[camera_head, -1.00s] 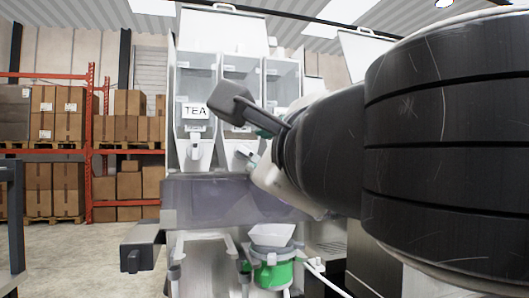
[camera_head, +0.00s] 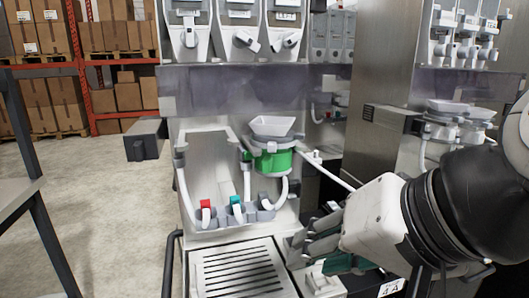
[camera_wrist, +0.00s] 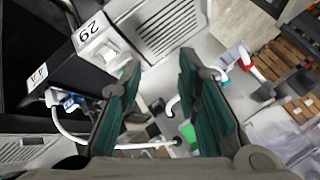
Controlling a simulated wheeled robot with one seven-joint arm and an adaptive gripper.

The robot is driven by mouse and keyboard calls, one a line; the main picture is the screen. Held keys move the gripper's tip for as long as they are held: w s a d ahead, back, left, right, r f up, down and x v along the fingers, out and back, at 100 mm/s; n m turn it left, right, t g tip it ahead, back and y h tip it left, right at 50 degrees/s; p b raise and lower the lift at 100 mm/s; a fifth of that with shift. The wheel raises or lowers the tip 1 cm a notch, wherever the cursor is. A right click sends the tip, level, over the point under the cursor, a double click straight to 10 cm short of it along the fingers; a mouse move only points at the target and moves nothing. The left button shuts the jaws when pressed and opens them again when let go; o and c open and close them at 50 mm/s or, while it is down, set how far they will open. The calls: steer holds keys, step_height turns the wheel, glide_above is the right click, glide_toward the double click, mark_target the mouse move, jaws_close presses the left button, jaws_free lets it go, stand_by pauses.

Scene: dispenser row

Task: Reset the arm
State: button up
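My gripper (camera_head: 305,258) is at the lower right of the head view, low beside the dispenser machine, to the right of its slotted drip tray (camera_head: 240,272). In the wrist view my gripper (camera_wrist: 160,65) shows two green-padded fingers spread apart with nothing between them. My arm reaches in from the right edge of the head view, bent downward.
A white funnel (camera_head: 272,126) sits above a green container (camera_head: 272,163). Red (camera_head: 206,204) and teal (camera_head: 236,200) taps stand above the drip tray.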

steer(key=s+d+f+n+g+h+p, duration=0.1)
steer(key=s+d+f+g+h, duration=0.25)
steer(key=s+d, duration=0.2)
steer(key=s+d+f+n+g+h, duration=0.2)
steer(key=s+d+f, duration=0.25)
steer(key=d, duration=0.25)
step_height(320, 180, up, 14)
steer(key=t+p, duration=0.3)
steer(key=p, duration=0.9)
steer(key=shift+s, duration=0.15)
steer(key=shift+y, duration=0.25)
